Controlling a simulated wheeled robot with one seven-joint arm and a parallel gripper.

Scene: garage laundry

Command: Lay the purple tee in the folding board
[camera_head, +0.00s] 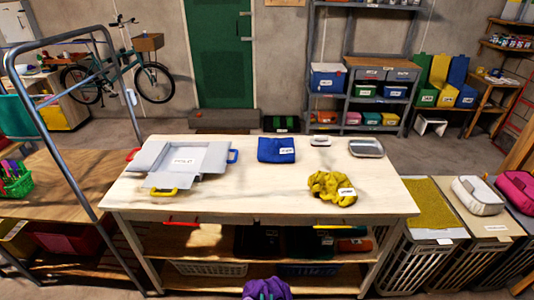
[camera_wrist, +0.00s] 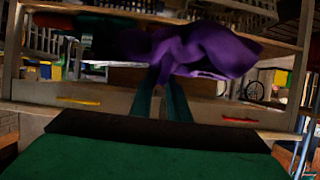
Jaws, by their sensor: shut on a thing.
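The purple tee (camera_head: 276,284) is a bunched cloth at the bottom edge of the head view, in front of the table and below its top. It also fills the upper middle of the wrist view (camera_wrist: 215,50). My gripper (camera_wrist: 163,80) is shut on the tee; its dark green fingers reach into the cloth, which hides their tips. The grey folding board (camera_head: 213,158) lies on the left part of the wooden table (camera_head: 262,204). It has a labelled middle panel, side flaps, and red, blue and yellow handles. No cloth lies on it.
A folded blue cloth (camera_head: 276,149) lies right of the board, and a crumpled mustard cloth (camera_head: 327,187) near the table's right front. A metal tray (camera_head: 366,148) is at the back right. A grey metal frame (camera_head: 118,100) rises at the left.

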